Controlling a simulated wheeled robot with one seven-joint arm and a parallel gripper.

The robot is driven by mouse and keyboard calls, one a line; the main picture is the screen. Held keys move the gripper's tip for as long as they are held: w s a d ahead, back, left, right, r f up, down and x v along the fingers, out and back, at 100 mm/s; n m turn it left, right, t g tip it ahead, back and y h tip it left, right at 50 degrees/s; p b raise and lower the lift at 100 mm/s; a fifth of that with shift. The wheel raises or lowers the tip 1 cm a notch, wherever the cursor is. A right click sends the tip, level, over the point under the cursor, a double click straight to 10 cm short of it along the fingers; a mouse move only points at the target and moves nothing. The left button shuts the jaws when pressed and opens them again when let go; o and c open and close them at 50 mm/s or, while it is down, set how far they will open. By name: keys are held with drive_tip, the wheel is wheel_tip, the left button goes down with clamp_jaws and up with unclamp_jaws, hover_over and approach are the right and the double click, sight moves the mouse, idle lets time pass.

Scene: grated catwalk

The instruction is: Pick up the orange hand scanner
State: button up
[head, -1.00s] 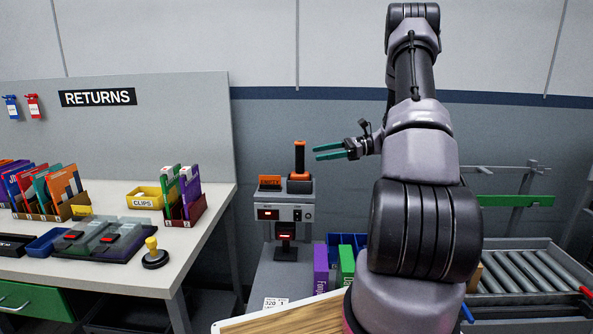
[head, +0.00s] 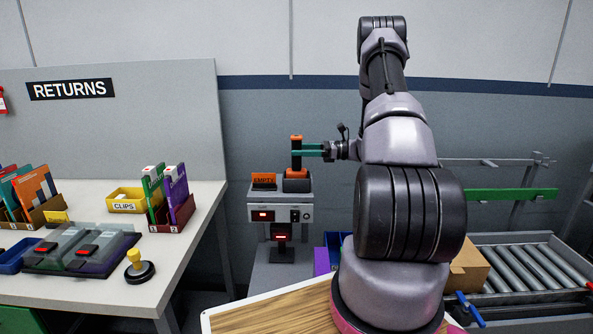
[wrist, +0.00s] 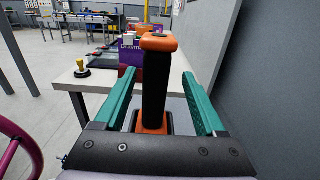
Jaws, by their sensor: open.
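The orange hand scanner (head: 296,155) stands upright in its cradle on top of a grey kiosk (head: 280,207), with a black grip and an orange top. In the wrist view the scanner (wrist: 157,85) rises between the two green fingers of my gripper (wrist: 160,100). My gripper (head: 308,150) reaches in from the right at the height of the scanner's grip. Its fingers are open on both sides of the grip, with a visible gap at each side. The scanner's orange base also shows low between the fingers in the wrist view.
An orange sign (head: 264,181) stands left of the scanner on the kiosk. A white table (head: 190,255) at left holds a yellow clips bin (head: 127,205), colored folders (head: 166,197) and a stamp (head: 138,268). A roller conveyor (head: 530,265) and a cardboard box (head: 467,268) lie at right.

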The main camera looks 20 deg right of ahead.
sight(288, 169)
drive_tip(key=x, duration=0.4)
drive_tip(key=shift+s+a+r, duration=0.15)
drive_tip(key=shift+s+a, duration=0.05)
drive_tip(key=shift+a, duration=0.05)
clamp_jaws()
idle(1.1)
